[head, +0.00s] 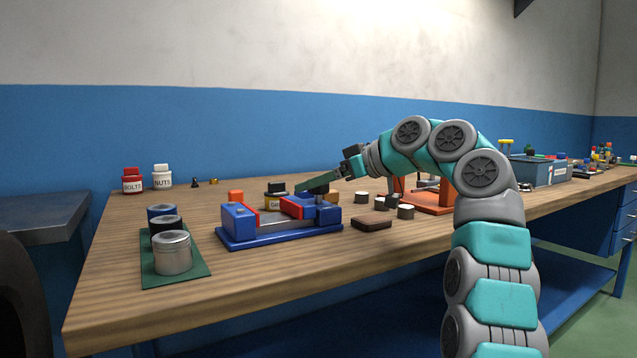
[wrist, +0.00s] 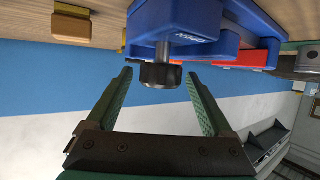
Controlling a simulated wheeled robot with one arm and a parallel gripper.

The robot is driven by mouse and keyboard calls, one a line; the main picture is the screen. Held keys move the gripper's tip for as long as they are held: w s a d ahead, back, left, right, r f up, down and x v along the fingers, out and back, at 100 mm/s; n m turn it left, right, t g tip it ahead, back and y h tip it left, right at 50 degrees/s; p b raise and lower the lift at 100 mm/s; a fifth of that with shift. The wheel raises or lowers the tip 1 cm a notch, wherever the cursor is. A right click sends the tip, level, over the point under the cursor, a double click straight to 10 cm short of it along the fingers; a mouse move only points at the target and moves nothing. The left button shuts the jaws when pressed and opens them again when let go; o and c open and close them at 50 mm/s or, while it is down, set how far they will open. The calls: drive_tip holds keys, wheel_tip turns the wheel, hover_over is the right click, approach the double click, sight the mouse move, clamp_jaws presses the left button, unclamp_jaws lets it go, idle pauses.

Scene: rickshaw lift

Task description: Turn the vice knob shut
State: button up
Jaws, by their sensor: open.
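The blue vice (head: 280,237) with red jaw pads stands on the wooden bench, its jaws apart with a gap between them. Its blue body also shows upside down at the top of the wrist view (wrist: 190,22). The black vice knob (wrist: 160,76) sits on a short metal shaft. My gripper (wrist: 160,72) is open, with one green finger on each side of the knob near the fingertips. A gap shows on both sides, so the fingers look clear of it. In the head view my gripper (head: 302,190) is over the vice's right end and partly hides the knob.
A green mat (head: 150,274) with several cans lies left of the vice. A brown block (head: 372,223) and several small cylinders (head: 405,212) lie to its right, before an orange stand (head: 432,203). Bolts and nuts jars (head: 132,182) stand at the back left.

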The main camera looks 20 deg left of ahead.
clamp_jaws()
idle(0.5)
drive_tip(key=shift+f+m+t+h+b, duration=0.15)
drive_tip(key=shift+m+t+h+b, duration=0.15)
drive_tip(key=shift+m+t+b, duration=1)
drive_tip(key=shift+b, duration=1.1)
drive_tip(key=shift+r+t, duration=0.25)
drive_tip(key=shift+t, duration=0.05)
drive_tip(key=shift+f+m+t+h+b, duration=0.2)
drive_tip(key=shift+m+t+h+b, duration=0.4)
drive_tip(key=shift+m+t+b, duration=0.15)
idle(1.3)
